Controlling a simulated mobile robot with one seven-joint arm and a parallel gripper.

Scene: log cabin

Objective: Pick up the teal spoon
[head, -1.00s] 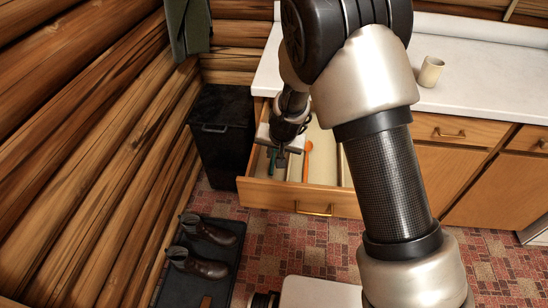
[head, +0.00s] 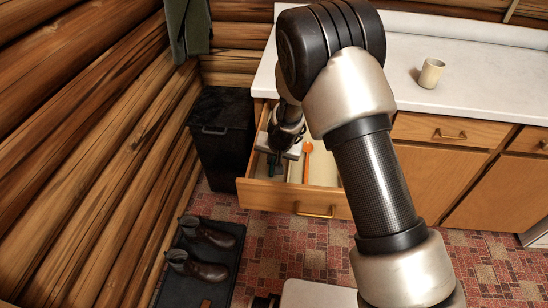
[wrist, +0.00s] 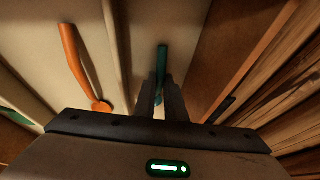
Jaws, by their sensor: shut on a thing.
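The teal spoon (wrist: 162,58) shows in the wrist view, its narrow end pointing away between the two dark fingers. My gripper (wrist: 160,98) is shut on it, low inside the open drawer. In the head view my gripper (head: 277,158) is at the left part of the drawer (head: 270,195), and a teal piece shows just below it. Much of the spoon is hidden by the fingers and the gripper body.
An orange utensil (head: 307,160) lies in the drawer to the right of my gripper, past a divider; it also shows in the wrist view (wrist: 75,60). A black bin (head: 220,140) stands left of the drawer. A mug (head: 431,73) stands on the white counter (head: 400,60).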

